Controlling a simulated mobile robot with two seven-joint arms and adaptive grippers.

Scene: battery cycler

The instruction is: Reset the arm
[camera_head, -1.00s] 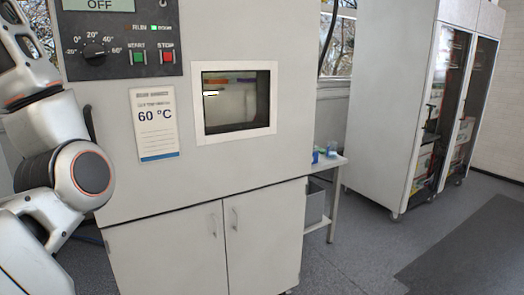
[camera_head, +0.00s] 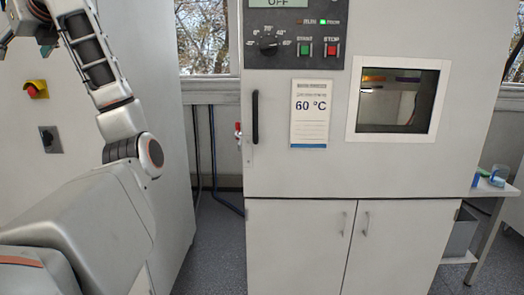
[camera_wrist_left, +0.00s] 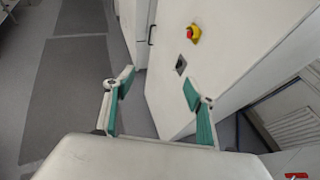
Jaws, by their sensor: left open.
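My left arm (camera_head: 110,110) rises from the lower left of the head view and bends upward to the top left. Its gripper is mostly cut off at the top left corner there. In the left wrist view my left gripper (camera_wrist_left: 158,85) is open, its two green-padded fingers spread apart with nothing between them. Beyond the fingers are grey floor and a pale cabinet. My right gripper is in neither view.
The test chamber (camera_head: 270,170) stands ahead with a dark window (camera_head: 395,100), a control panel (camera_head: 295,30) and a 60 °C card (camera_head: 310,110). At left is a pale cabinet with an emergency stop (camera_head: 36,89), also in the wrist view (camera_wrist_left: 193,33). A small table (camera_head: 495,187) stands at right.

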